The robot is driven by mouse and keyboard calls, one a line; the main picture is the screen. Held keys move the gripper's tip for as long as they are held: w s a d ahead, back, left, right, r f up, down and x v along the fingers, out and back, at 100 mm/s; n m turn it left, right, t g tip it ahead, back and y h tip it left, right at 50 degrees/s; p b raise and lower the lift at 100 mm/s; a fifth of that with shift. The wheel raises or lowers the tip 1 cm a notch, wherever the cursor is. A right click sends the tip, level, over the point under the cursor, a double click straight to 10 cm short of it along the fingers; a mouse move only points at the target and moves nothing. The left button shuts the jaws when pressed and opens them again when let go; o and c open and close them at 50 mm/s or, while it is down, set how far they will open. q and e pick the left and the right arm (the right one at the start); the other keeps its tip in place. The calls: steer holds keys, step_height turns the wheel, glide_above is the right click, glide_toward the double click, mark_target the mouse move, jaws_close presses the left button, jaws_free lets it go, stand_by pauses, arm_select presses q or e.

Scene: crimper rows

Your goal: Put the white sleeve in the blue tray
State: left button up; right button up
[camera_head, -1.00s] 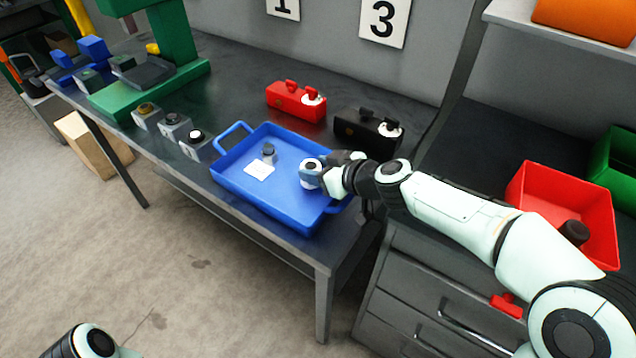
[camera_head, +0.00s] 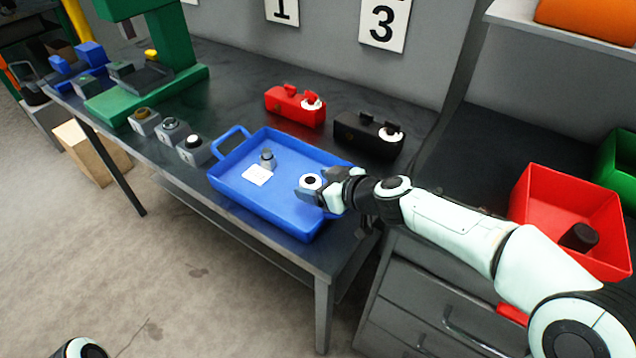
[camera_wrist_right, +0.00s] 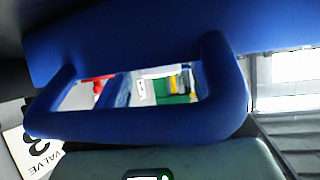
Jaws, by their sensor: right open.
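The blue tray (camera_head: 222,172) lies on the dark bench, with handles at its ends. My right gripper (camera_head: 303,193) is open, over the right part of the tray; its fingers hide the floor below them. I cannot single out the white sleeve for certain. A small grey piece with a dark top (camera_head: 267,158) stands in the tray beside a flat white card (camera_head: 256,175). White round pieces sit at the right ends of a red block (camera_head: 290,108) and a black block (camera_head: 362,133). In the right wrist view a blue tray handle (camera_wrist_right: 135,124) is close. My left gripper is out of frame.
Grey button boxes (camera_head: 170,131) line the bench left of the tray, before a green press (camera_head: 148,90). A red bin (camera_head: 540,190) holding a dark cylinder (camera_head: 579,237) stands on the right, above drawers. A green bin (camera_head: 616,170) is behind it.

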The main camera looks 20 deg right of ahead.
steer(key=shift+r, duration=0.2)
steer(key=v, duration=1.2)
steer(key=shift+f, duration=0.15)
